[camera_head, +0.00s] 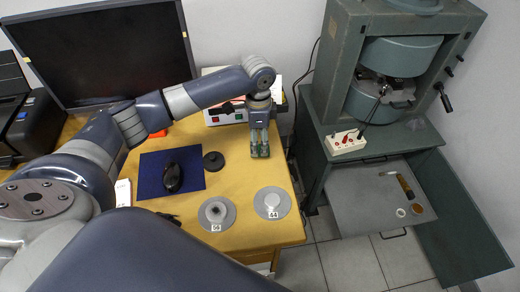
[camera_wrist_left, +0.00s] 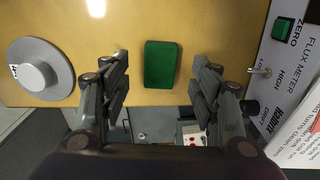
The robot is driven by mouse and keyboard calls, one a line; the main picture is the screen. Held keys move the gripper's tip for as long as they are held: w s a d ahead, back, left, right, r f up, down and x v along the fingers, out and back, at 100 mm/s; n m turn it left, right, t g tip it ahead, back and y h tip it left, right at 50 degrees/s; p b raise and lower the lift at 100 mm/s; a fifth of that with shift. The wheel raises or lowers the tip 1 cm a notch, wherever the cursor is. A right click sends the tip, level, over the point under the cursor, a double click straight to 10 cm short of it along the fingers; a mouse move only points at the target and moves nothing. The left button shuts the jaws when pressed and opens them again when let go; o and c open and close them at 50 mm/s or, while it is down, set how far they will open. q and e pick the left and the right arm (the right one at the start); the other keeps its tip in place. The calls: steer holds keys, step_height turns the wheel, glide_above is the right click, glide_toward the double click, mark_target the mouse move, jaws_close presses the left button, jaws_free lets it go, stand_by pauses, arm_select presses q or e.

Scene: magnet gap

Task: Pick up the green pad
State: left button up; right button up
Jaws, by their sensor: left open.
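The green pad (camera_wrist_left: 161,64) is a small dark green rectangle lying on the yellow wooden table near its edge. In the left wrist view it sits between the two fingers of my left gripper (camera_wrist_left: 161,80), with a clear gap on each side. In the head view my left gripper (camera_head: 260,150) points down at the right part of the table and mostly hides the pad; only bits of green show between the fingers. The gripper is open and holds nothing. My right gripper is not in view.
Two grey discs (camera_head: 216,213) (camera_head: 272,202) lie in front of the gripper. A blue mat (camera_head: 147,175) with a black mouse (camera_head: 172,178) and a small black disc (camera_head: 213,161) are to the left. The flux meter (camera_wrist_left: 290,70) stands close behind. A green magnet machine (camera_head: 340,70) stands right.

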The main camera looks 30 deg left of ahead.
arm_select(q)
steer(key=shift+s+a+f, duration=0.1)
steer(key=shift+a+f, duration=0.05)
steer(key=shift+f, duration=1.6)
steer(key=c, duration=0.8)
steer(key=shift+r, duration=0.5)
step_height(320, 180, up, 2)
steer(key=shift+r, duration=0.15)
steer(key=s+a, duration=0.1)
steer(key=s, duration=0.4)
steer(key=s+a+r, duration=0.1)
steer(key=s, duration=0.4)
steer(key=s+a+b, duration=0.1)
steer(key=s+a, duration=0.1)
steer(key=s, duration=0.3)
steer(key=shift+s+a+r, duration=0.1)
steer(key=shift+s+r, duration=0.15)
steer(key=shift+r, duration=0.15)
